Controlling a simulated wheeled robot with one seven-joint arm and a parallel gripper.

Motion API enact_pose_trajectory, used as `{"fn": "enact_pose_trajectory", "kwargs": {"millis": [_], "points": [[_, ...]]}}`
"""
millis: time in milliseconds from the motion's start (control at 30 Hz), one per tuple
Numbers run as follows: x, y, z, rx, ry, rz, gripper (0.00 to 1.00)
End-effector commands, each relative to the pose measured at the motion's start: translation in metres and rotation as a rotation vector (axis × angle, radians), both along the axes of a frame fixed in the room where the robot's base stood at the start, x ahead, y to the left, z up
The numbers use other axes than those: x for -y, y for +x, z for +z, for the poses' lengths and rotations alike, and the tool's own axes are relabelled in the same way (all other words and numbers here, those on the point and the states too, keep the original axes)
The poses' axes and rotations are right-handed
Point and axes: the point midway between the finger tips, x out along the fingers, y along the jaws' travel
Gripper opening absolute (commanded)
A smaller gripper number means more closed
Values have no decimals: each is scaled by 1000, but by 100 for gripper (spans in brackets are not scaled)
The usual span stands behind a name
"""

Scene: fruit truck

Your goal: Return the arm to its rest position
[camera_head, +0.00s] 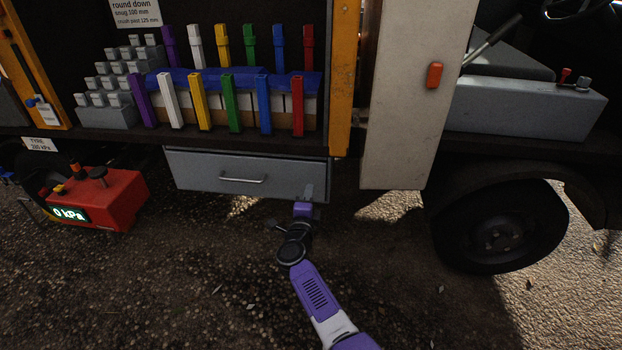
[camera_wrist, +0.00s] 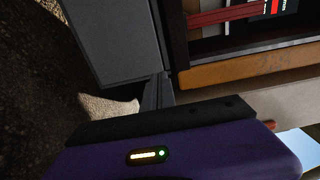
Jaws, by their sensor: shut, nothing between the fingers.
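My arm reaches up from the bottom of the head view, with purple and black links. My gripper (camera_head: 308,192) is at its far end, in front of the right end of the grey drawer (camera_head: 200,170) under the truck bed. The gripper is shut and holds nothing. I cannot tell whether the fingers touch the drawer or the truck. The drawer's bar handle (camera_head: 243,180) is left of the gripper.
Coloured clamps (camera_head: 200,103) stand in rows on the truck bed above the drawer. A red pump box (camera_head: 105,200) reading 0 kPa is at the left. An open pale door (camera_head: 395,110) and a wheel (camera_head: 500,228) are at the right. Open gravel (camera_head: 180,280) lies in front.

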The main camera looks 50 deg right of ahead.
Motion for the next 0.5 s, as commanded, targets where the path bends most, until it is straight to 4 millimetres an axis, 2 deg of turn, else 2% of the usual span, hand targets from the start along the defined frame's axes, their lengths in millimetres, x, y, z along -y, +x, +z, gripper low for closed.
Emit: {"fn": "enact_pose_trajectory", "kwargs": {"millis": [167, 500], "points": [[-14, -9, 1, -1, -1, 1, 0], [-17, -10, 0, -6, -4, 3, 0]]}}
